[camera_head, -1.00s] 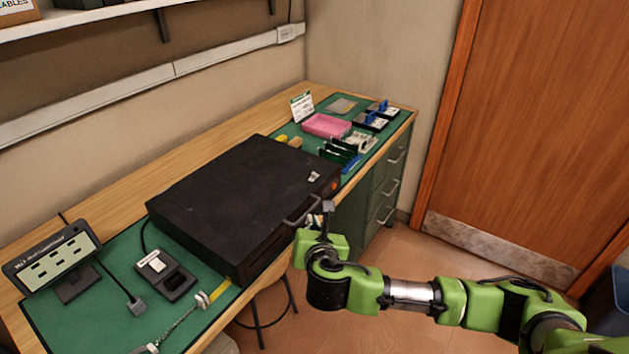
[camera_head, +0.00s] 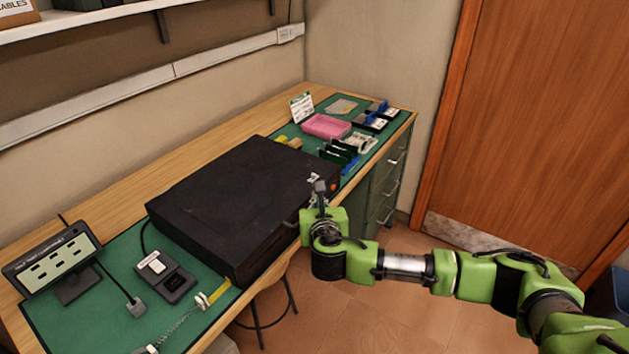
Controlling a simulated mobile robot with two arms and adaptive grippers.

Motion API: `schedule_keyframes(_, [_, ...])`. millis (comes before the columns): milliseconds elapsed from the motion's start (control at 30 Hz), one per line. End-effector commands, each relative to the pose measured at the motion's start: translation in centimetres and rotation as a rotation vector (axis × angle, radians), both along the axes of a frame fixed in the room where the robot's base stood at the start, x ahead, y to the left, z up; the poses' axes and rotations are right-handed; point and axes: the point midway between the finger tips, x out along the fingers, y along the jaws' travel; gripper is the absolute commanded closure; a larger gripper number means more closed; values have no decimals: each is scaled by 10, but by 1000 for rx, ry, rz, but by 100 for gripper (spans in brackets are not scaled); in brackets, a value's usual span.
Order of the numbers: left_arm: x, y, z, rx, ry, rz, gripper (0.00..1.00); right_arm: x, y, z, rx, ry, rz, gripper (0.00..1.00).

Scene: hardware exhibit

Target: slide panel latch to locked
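A large black flat case (camera_head: 225,205) lies on the workbench, with a handle and an orange spot on its front side. A small metallic latch (camera_head: 314,176) sits on its top near the front right corner. My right gripper (camera_head: 320,187) is at that corner, its grey fingertips just in front of the latch and partly over it in the picture. I cannot tell if they touch it, nor whether the fingers are open. The latch's position is too small to read. My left gripper is out of view.
The wooden bench (camera_head: 125,195) carries a label display (camera_head: 55,258), a small black device (camera_head: 165,275) and a coiled cord (camera_head: 180,322) at left. A pink tray (camera_head: 326,126) and small parts are behind the case. A drawer cabinet (camera_head: 385,195) stands at right.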

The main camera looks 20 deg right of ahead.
Motion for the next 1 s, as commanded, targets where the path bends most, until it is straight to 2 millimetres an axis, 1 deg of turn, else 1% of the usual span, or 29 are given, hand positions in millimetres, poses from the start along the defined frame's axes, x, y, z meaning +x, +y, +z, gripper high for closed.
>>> schedule_keyframes(33, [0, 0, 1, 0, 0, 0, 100, 10, -3, -2, -1, -1, -3, 100])
schedule_keyframes(300, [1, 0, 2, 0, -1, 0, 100, 55, -13, -17, -1, 0, -2, 100])
schedule_keyframes(500, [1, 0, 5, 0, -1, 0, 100, 81, -19, -17, 1, 0, 0, 100])
schedule_keyframes(700, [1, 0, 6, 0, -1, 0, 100, 92, -21, -18, 1, 1, 1, 100])
schedule_keyframes(1000, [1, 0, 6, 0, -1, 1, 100, 93, -22, -18, 0, 2, 0, 100])
